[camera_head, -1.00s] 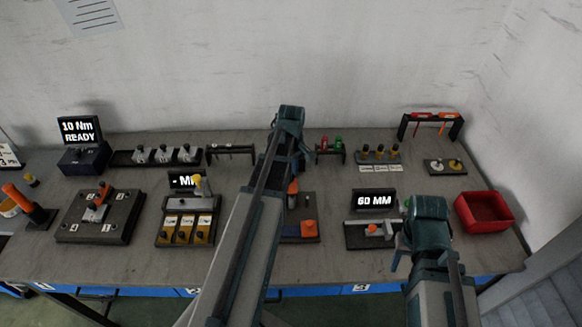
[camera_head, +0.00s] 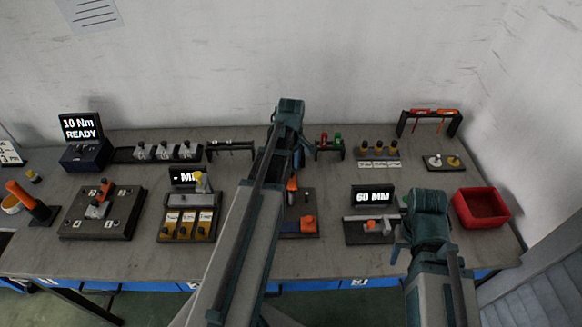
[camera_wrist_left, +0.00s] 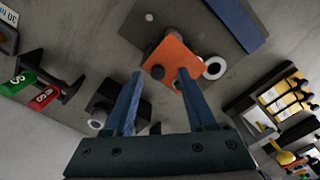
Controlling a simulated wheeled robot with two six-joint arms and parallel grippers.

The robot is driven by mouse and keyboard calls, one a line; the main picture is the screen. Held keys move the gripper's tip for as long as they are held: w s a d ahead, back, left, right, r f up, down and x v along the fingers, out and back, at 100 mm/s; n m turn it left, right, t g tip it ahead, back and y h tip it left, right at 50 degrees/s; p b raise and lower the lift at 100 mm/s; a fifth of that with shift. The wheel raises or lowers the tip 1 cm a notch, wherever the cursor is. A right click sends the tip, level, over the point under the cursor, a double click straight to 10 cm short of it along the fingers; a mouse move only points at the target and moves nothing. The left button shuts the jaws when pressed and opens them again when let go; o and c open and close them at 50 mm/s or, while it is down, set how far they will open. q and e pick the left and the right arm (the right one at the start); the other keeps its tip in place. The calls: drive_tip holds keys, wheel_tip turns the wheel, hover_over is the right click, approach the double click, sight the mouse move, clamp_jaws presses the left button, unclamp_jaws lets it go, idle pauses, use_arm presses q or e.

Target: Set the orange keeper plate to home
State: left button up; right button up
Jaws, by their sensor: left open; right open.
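An orange plate (camera_wrist_left: 172,58) lies at the edge of a dark base board (camera_wrist_left: 215,22) in the left wrist view. In the head view an orange part (camera_head: 292,184) behind my left arm seems to be this plate, partly hidden. My left gripper (camera_wrist_left: 160,74) is open; its two blue fingers reach toward the plate's near edge, one at each side. I cannot tell whether they touch it. My right gripper (camera_head: 404,238) is open near the 60 MM station; its fingers are mostly hidden by its wrist.
An orange block (camera_head: 308,224) sits on the board's front right. The 60 MM display (camera_head: 374,198) stands to the right, with a red bin (camera_head: 482,207) beyond. A yellow-slotted station (camera_head: 186,226) stands left. Red and green gauges (camera_wrist_left: 32,88) hang on a rack.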

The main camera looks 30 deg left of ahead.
sight(292, 175)
use_arm(q)
wheel_tip(292, 175, up, 12)
drive_tip(key=p, duration=1.1)
drive_tip(key=shift+r, duration=0.15)
drive_tip(key=s+d+f+m+b, duration=0.3)
drive_tip(key=d+m, duration=0.3)
drive_tip(key=d, duration=0.3)
drive_tip(key=s+d+f+m+b, duration=0.3)
drive_tip(key=s+d+m, duration=0.2)
drive_tip(key=d, duration=0.5)
drive_tip(key=s+d+f+m+y+b, duration=0.1)
drive_tip(key=s+d+f+m+b, duration=0.2)
drive_tip(key=s+d+m, duration=0.2)
drive_tip(key=d+m, duration=0.3)
drive_tip(key=d, duration=0.1)
drive_tip(key=shift+d+f, duration=0.3)
drive_tip(key=shift+f, duration=0.05)
